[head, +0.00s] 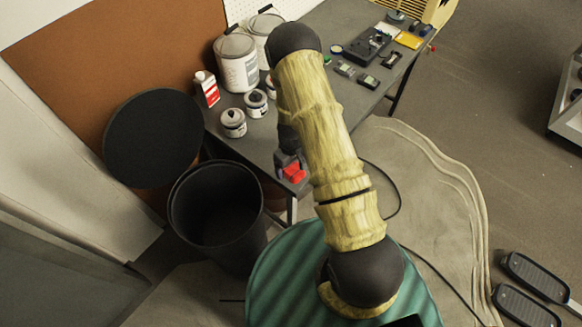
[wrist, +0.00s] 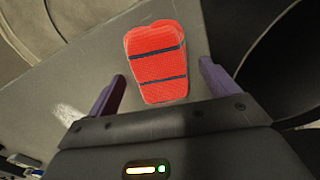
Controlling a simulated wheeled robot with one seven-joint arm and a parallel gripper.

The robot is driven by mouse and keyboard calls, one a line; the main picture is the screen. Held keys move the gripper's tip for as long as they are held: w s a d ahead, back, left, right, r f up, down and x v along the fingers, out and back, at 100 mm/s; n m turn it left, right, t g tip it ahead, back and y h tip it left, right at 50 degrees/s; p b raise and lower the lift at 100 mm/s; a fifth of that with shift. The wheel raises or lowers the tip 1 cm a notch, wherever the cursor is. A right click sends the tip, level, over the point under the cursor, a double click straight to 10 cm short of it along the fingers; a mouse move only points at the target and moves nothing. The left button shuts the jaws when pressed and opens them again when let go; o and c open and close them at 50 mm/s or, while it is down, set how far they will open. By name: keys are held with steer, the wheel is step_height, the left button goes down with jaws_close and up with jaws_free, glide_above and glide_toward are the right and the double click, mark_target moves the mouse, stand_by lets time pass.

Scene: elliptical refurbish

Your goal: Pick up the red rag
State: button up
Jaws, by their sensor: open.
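The red rag (wrist: 157,62) with two dark stripes lies on the grey table (wrist: 75,105) in the wrist view. In the head view part of the red rag (head: 294,174) shows near the table's front corner, mostly hidden by my arm and gripper. My gripper (wrist: 161,78) is open, with one purple finger to the left of the rag and one to the right. Both fingers look apart from the rag, whose near end lies between them. I cannot tell the height of the fingers above the table.
On the table (head: 262,150) stand several paint cans (head: 237,62) and a red-and-white bottle (head: 207,88), left of my arm. Small devices (head: 368,45) lie at its far end. A black bin (head: 216,203) stands on the floor beside the table's front corner. A dark round lid (head: 152,138) is behind it.

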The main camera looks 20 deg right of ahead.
mark_target(291, 166)
steer(key=c, duration=1.1)
steer(key=shift+o, duration=0.2)
steer(key=shift+r, duration=0.1)
step_height(291, 166, up, 10)
steer(key=b, duration=0.1)
